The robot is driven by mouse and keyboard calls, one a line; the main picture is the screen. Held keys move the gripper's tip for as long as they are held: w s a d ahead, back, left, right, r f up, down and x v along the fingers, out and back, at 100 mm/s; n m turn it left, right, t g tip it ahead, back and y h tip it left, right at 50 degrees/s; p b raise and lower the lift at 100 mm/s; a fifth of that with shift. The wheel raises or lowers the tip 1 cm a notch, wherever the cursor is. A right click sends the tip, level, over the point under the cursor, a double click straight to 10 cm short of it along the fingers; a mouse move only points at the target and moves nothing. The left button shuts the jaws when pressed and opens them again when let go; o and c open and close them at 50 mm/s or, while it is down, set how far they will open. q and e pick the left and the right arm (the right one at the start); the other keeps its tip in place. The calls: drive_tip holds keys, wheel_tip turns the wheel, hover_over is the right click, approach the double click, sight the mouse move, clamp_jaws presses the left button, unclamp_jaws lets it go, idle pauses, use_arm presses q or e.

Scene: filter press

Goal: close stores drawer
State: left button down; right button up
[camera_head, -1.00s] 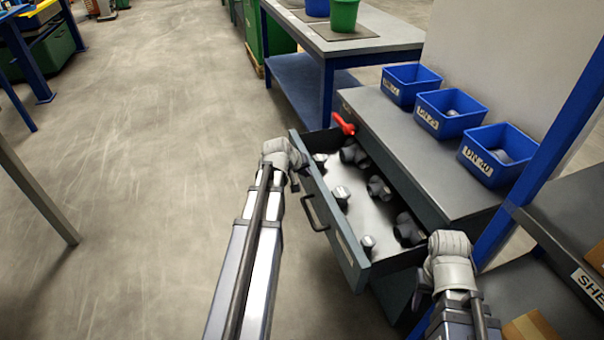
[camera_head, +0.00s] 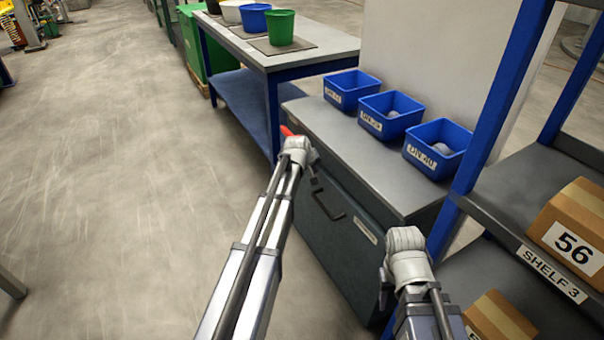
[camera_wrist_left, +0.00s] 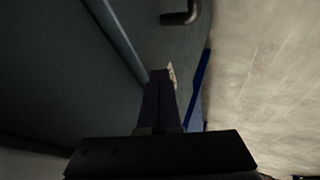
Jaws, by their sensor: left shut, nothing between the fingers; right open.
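The stores drawer is a dark grey drawer front (camera_head: 345,222) in the grey cabinet. It looks flush or nearly flush with the cabinet face, and no interior shows. Its dark bar handle (camera_head: 328,207) also shows at the top of the left wrist view (camera_wrist_left: 182,15). My left gripper (camera_head: 316,182) is at the upper left of the drawer front, beside the handle; its fingers (camera_wrist_left: 160,100) are shut and empty, close to the front. I cannot tell if they touch. My right gripper (camera_head: 386,290) is open, low beside the cabinet's right end.
Blue bins (camera_head: 372,123) stand on the cabinet top (camera_head: 345,140). A red piece (camera_head: 287,131) shows at its front left corner, partly hidden by my left wrist. A shelf rack (camera_head: 505,235) with boxes (camera_head: 570,228) is on the right. A workbench (camera_head: 290,62) stands behind left.

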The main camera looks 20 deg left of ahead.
use_arm(q)
drive_tip(key=shift+w+d, duration=0.35)
drive_tip(key=shift+w, duration=0.05)
drive_tip(key=shift+w+d+r, duration=0.1)
drive_tip(key=s+a+r+p, duration=0.3)
drive_tip(key=s+r+p, duration=0.4)
drive_tip(key=s+p, duration=0.1)
drive_tip(key=shift+s+a+r, duration=0.15)
drive_tip(key=shift+s+r, duration=0.25)
drive_tip(key=shift+s, duration=0.45)
use_arm(e)
wheel_tip(320, 180, up, 8)
drive_tip(key=a, duration=0.2)
drive_tip(key=shift+s, duration=0.25)
